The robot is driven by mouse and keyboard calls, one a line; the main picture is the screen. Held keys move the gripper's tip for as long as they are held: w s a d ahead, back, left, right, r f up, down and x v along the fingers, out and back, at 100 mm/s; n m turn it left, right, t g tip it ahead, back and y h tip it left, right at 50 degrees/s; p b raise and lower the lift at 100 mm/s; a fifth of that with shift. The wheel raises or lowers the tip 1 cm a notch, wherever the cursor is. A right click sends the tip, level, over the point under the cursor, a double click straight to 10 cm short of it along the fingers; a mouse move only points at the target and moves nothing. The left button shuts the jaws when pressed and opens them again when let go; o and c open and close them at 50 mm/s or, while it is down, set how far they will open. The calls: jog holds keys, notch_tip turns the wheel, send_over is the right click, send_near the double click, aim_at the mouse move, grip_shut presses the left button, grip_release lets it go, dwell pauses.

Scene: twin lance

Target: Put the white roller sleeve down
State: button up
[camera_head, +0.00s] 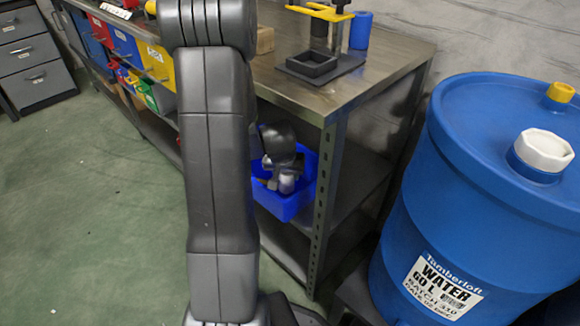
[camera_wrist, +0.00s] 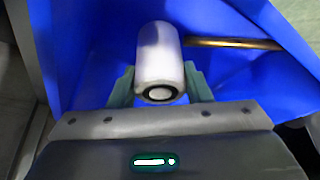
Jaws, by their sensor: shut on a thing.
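The white roller sleeve (camera_wrist: 159,58) shows in the wrist view, a pale cylinder with a dark ring in its near end. My gripper (camera_wrist: 160,84) is shut on it, with one greenish finger on each side. The sleeve is over or inside a blue bin (camera_wrist: 230,75); I cannot tell whether it touches the bin's floor. In the head view the blue bin (camera_head: 308,188) sits on the shelf under the bench, and my arm hides part of it. The sleeve cannot be made out clearly in the head view.
A brass-coloured rod (camera_wrist: 235,43) lies in the bin to the right of the sleeve. A metal workbench (camera_head: 388,60) stands above the bin, its leg (camera_head: 325,205) close to the bin's right side. A blue water barrel (camera_head: 480,190) stands at the right. Green floor is clear at the left.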

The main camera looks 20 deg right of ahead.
jog(key=shift+s+a+f+b, duration=0.15)
jog(key=shift+f+b, duration=0.4)
jog(key=shift+f, duration=0.7)
jog(key=shift+f, duration=0.2)
jog(key=o, duration=1.1)
jog(key=shift+c, duration=0.2)
jog(key=shift+r, duration=0.1)
jog(key=p+v, duration=0.3)
jog(key=v, duration=0.4)
jog(key=shift+s+a+r, duration=0.1)
jog(key=shift+r, duration=0.25)
jog(key=shift+o, duration=0.2)
